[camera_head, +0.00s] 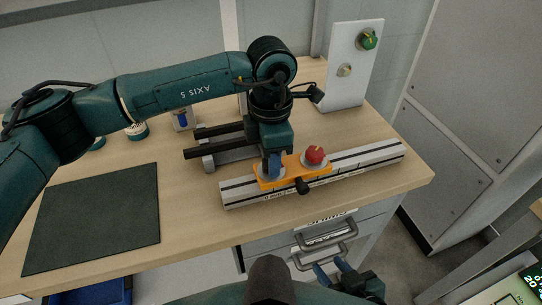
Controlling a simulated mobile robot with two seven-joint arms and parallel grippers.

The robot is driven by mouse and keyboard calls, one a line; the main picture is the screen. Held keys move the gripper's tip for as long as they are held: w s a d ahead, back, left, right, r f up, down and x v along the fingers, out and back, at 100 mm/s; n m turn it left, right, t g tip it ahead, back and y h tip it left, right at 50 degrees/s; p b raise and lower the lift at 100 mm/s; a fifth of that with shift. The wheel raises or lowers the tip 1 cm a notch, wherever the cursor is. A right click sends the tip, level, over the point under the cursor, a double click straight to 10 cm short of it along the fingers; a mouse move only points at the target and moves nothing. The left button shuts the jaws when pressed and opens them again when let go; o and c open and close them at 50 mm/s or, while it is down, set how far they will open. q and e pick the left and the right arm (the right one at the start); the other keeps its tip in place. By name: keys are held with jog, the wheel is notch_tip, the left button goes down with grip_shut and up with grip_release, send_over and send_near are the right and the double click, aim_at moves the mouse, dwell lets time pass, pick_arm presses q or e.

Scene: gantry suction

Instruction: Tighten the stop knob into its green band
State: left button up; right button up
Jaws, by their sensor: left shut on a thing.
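An orange carriage (295,171) sits on a silver slotted rail (365,161) near the table's front right. My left gripper (274,171) points down at the carriage's left end, its blue fingers shut on what appears to be the stop knob. The fingers and wrist hide that knob almost wholly, and I cannot make out a green band on it. A red knob (315,154) with a pale mark stands on the carriage's right end. A black knob (302,186) sticks out of its front. My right gripper (334,268) is low in front of the drawers, empty, its blue fingers apart.
A white upright panel (350,85) with a green knob (368,40) and a pale knob (345,70) stands at the back right. Black bars (213,151) lie behind the rail. A dark mat (95,218) covers the left front. Drawer handles (325,240) stick out below the table edge.

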pick_arm(q)
jog(key=o, duration=1)
notch_tip(320, 180, up, 13)
jog(key=shift+r+b, duration=0.15)
jog(key=shift+b, duration=0.5)
